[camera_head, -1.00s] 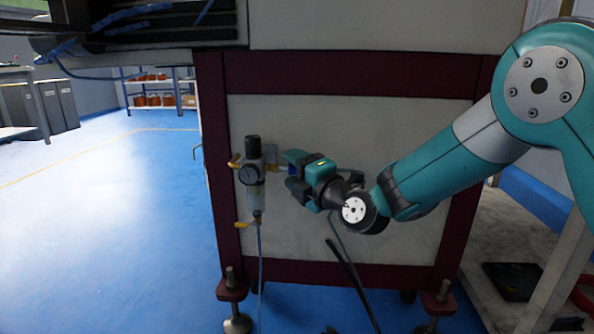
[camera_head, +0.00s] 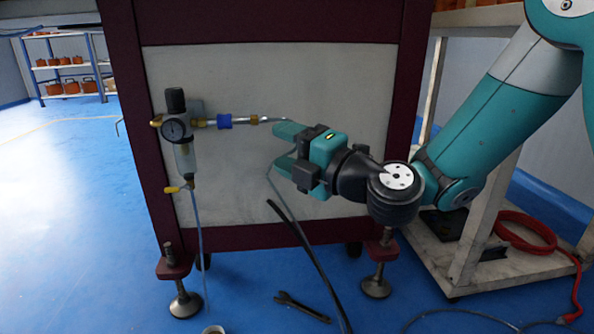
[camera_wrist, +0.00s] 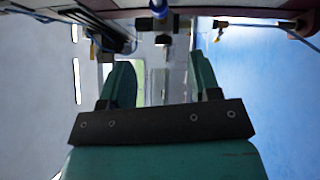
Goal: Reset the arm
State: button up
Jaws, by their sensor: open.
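My gripper (camera_head: 282,147) is teal and open, with nothing between its fingers. In the head view it is in front of the grey panel of the machine, to the right of the air regulator (camera_head: 180,142) and just below the metal pipe with the blue fitting (camera_head: 224,121). In the wrist view my two gripper fingers (camera_wrist: 162,82) stand apart, and the blue fitting (camera_wrist: 158,8) shows beyond them at the top. I cannot tell how far the fingertips are from the pipe.
The machine frame (camera_head: 420,75) has levelling feet (camera_head: 375,285). A black hose (camera_head: 305,245) hangs below my gripper. A wrench (camera_head: 300,307) lies on the blue floor. A bench with a red coiled hose (camera_head: 530,230) stands at right. The floor at left is clear.

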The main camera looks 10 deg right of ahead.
jog(key=shift+v, duration=1.05)
jog(key=s+a+r+m+g+p, duration=0.2)
jog(key=s+r+m+g+p, duration=0.1)
jog(key=s+r+g+p, duration=0.3)
jog(key=s+a+r+m+g+p, duration=0.2)
jog(key=s+r+g+p, duration=0.15)
jog(key=s+p, duration=0.3)
jog(key=s+d+r+m+g+h+p, duration=0.5)
jog(key=s+d+r+m+h+p, duration=0.55)
jog(key=m+p, duration=0.5)
notch_tip(320, 180, up, 36)
jog(key=y+p, duration=0.1)
jog(key=p, duration=3.5)
jog(key=shift+d+y, duration=0.35)
jog(key=shift+d, duration=0.1)
jog(key=shift+m+t, duration=0.25)
